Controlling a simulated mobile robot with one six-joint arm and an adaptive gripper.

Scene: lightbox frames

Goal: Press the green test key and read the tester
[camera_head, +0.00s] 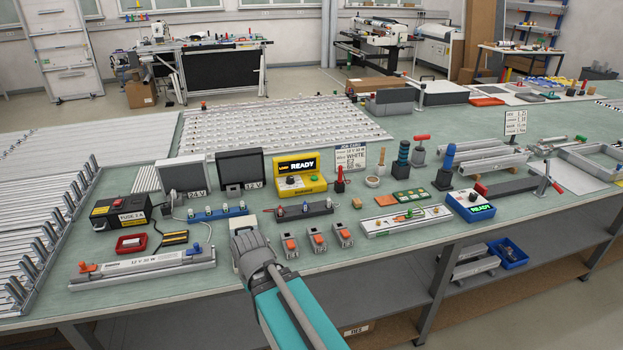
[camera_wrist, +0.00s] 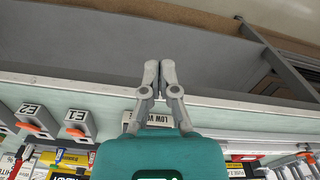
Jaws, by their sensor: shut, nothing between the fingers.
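A pale box (camera_wrist: 130,118) labelled "LOW VOLT" shows beside my fingers. Several grey blocks with orange levers (camera_head: 290,246) stand to its right in the head view. A job card (camera_head: 350,158) reading "WHITE" stands behind. A long fixture (camera_head: 143,267) lies at the front left.

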